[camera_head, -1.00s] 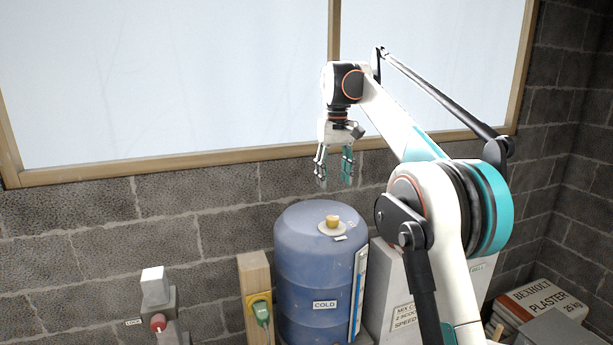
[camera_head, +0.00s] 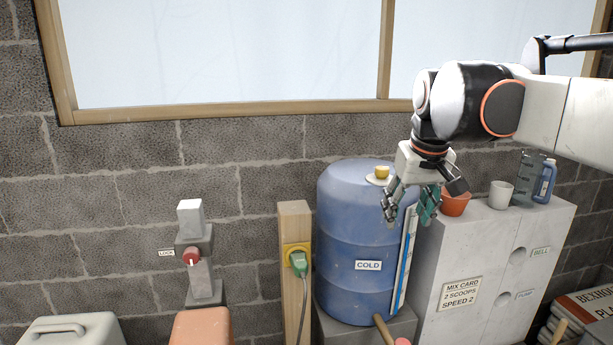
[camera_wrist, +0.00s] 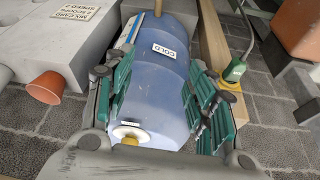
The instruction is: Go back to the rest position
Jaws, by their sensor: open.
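My gripper (camera_head: 410,203) is open and empty, hanging fingers-down in front of the upper right of the blue barrel labelled COLD (camera_head: 345,225). Its teal-padded fingers (camera_wrist: 163,100) show spread on both sides of the picture in the wrist view, with the barrel (camera_wrist: 165,85) seen between them. The barrel's yellow cap (camera_head: 382,172) is on its top, and nothing is held. My arm reaches in from the right.
A white cabinet (camera_head: 480,262) stands right of the barrel, bearing an orange pot (camera_head: 456,204), a white cup (camera_head: 501,194), a clear jug (camera_head: 528,178) and a blue bottle (camera_head: 545,182). A wooden post (camera_head: 294,225) with a green plug (camera_head: 299,262) and a LOCK fixture (camera_head: 192,256) are left.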

